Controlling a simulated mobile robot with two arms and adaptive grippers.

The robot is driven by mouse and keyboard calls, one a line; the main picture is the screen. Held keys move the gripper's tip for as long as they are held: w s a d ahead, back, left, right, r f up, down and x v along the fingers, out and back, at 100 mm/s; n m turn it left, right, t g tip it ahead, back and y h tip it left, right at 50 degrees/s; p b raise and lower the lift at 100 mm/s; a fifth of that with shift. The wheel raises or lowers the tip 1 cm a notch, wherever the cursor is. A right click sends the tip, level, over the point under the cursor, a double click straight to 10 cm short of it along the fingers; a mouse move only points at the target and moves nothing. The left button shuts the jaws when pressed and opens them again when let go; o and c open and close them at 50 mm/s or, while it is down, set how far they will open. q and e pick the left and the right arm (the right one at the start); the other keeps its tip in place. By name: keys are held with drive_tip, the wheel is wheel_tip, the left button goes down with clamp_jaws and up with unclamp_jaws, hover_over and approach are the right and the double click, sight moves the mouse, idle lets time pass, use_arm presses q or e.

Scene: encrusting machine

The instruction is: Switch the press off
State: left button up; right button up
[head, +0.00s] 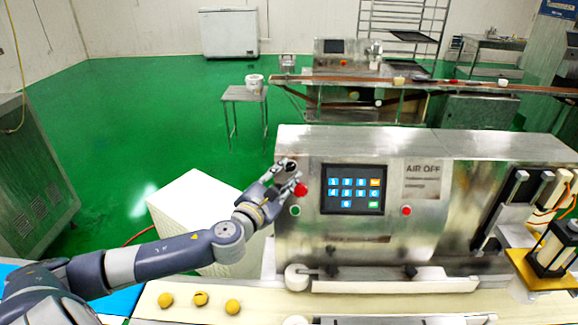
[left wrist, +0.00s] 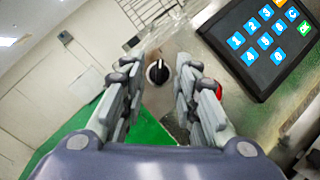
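The press is a steel machine (head: 330,240) with a dark keypad panel (head: 353,189), which also shows in the left wrist view (left wrist: 262,45). In the left wrist view a black rotary knob with a white mark (left wrist: 157,72) sits on the steel face. It lies beyond and between my fingers, with a gap on both sides. My left gripper (head: 290,178) is open at the panel's upper left corner. A red button (head: 301,190) is beside its fingers; in the left wrist view it is partly hidden behind the right finger (left wrist: 219,90). My right gripper is out of view.
A green button (head: 295,211) lies below the gripper and another red button (head: 406,210) is right of the keypad. Several yellow balls (head: 200,299) lie on the pale belt in front. A white box (head: 190,205) stands left of the machine.

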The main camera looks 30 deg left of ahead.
sight(291, 167)
use_arm(q)
drive_tip(key=shift+w+a+r, duration=0.1)
drive_tip(key=shift+w+a, duration=0.05)
drive_tip(key=shift+w, duration=0.8)
drive_tip(key=shift+w+p, duration=0.35)
drive_tip(key=shift+w, duration=0.15)
use_arm(e)
drive_tip(key=shift+s+r, duration=0.45)
drive_tip(key=shift+s, duration=0.35)
use_arm(q)
drive_tip(key=c, duration=0.7)
clamp_jaws()
use_arm(e)
drive_tip(key=shift+w, duration=0.1)
